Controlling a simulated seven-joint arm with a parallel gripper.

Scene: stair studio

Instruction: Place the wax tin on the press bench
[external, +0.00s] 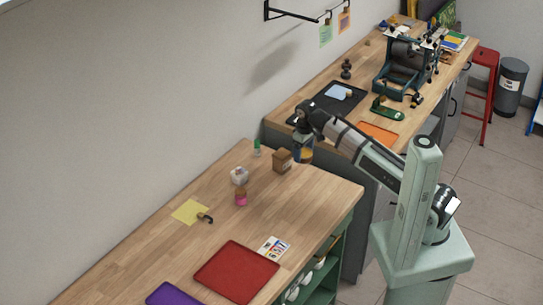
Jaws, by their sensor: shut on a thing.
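My gripper (303,146) points down at the right edge of the near bench, close to the step up to the higher bench. It is shut on a small round tin with an orange-yellow side (306,155), which looks like the wax tin; my gripper partly hides it. I cannot tell its exact height above the wood. The press bench (290,112) is the higher wooden bench behind, carrying a dark green roller press (402,66).
On the press bench lie a black tray (325,104) with a pale blue cloth, a green tool (386,109) and an orange sheet (378,132). The near bench holds a brown box (282,160), a white jar (239,176), a pink-based jar (241,197) and a red mat (236,272).

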